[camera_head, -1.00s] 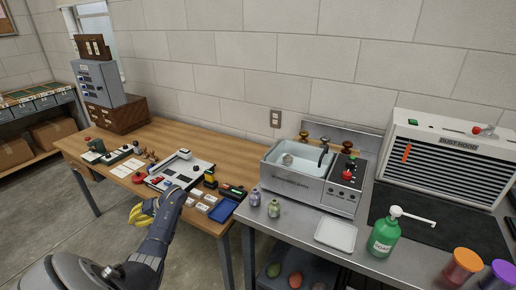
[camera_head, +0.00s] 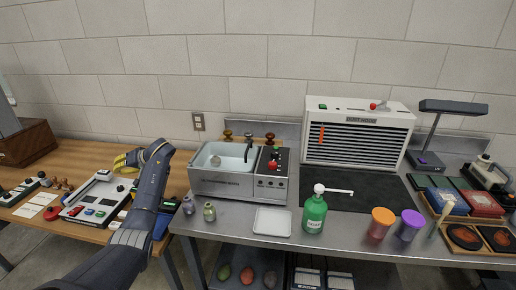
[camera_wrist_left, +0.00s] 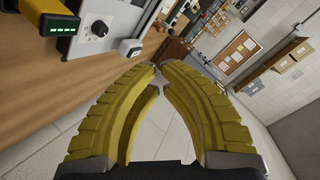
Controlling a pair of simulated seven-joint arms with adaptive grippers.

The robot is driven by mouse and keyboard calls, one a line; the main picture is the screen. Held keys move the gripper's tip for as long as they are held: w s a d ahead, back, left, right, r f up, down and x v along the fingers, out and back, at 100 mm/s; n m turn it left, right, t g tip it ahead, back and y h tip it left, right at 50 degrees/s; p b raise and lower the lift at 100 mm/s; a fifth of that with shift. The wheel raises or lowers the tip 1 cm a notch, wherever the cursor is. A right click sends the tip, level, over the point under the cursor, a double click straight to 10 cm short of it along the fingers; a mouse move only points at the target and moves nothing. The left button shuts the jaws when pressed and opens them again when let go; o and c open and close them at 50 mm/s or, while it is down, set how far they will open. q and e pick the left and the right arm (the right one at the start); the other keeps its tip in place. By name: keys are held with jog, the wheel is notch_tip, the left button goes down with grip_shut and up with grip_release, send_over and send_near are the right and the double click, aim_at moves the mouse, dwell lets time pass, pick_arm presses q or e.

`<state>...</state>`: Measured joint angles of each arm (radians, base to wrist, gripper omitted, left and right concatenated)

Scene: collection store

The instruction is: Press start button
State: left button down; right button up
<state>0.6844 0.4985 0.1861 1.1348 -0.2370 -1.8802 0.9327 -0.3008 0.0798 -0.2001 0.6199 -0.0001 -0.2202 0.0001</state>
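A grey basin unit (camera_head: 222,186) with a tap stands at the left end of the metal bench. Its dark control panel (camera_head: 270,180) has a red knob (camera_head: 272,165) and a small green control (camera_head: 276,149). A white dust hood (camera_head: 358,107) behind the bench has a green button (camera_head: 322,106) and a red control (camera_head: 373,106) on top. I cannot read which one is marked start. My left gripper (camera_head: 126,160) is left of the basin, above the wooden table. In the left wrist view its yellow fingertips (camera_wrist_left: 158,66) meet or nearly meet, with nothing between them. My right gripper is out of view.
A green soap bottle (camera_head: 314,214), a white tray (camera_head: 272,221), two small bottles and orange and purple jars (camera_head: 380,223) stand along the bench's front. A desk lamp (camera_head: 440,125) is at the right. The wooden table (camera_head: 60,165) holds a white device (camera_head: 95,198).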

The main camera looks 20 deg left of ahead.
pick_arm(q)
jog(key=w+d+r+m+t+h, duration=0.1)
jog(key=w+d+r+t, duration=0.1)
jog(key=w+d, duration=0.5)
jog(key=w+d+r+m+t+h, duration=0.1)
jog(key=w+d+r+t, duration=0.1)
jog(key=w+d+r, duration=0.3)
jog(key=w+d+r+t+h, duration=0.1)
jog(key=w+d+r+t, duration=0.2)
jog(key=w+d, duration=0.8)
jog(key=shift+w+d+r+m, duration=0.1)
jog(key=shift+d+r+m, duration=0.1)
jog(key=shift+d, duration=0.65)
jog(key=shift+d+r+m, duration=0.2)
jog(key=shift+d, duration=0.6)
jog(key=w+d+r+m+t+h, duration=0.1)
jog(key=w+d+r+h, duration=0.2)
jog(key=d, duration=0.7)
jog(key=w+d+r+m+t+h, duration=0.1)
jog(key=w+d+r+t, duration=0.3)
jog(key=d, duration=0.6)
jog(key=n+g+h, duration=0.2)
jog(key=h, duration=0.5)
send_over(277, 147)
jog(key=w, duration=0.1)
jog(key=shift+w+r, duration=0.15)
jog(key=shift+r, duration=0.15)
jog(key=shift+a+f, duration=0.1)
jog(key=shift+f, duration=4.25)
jog(key=shift+f, duration=0.2)
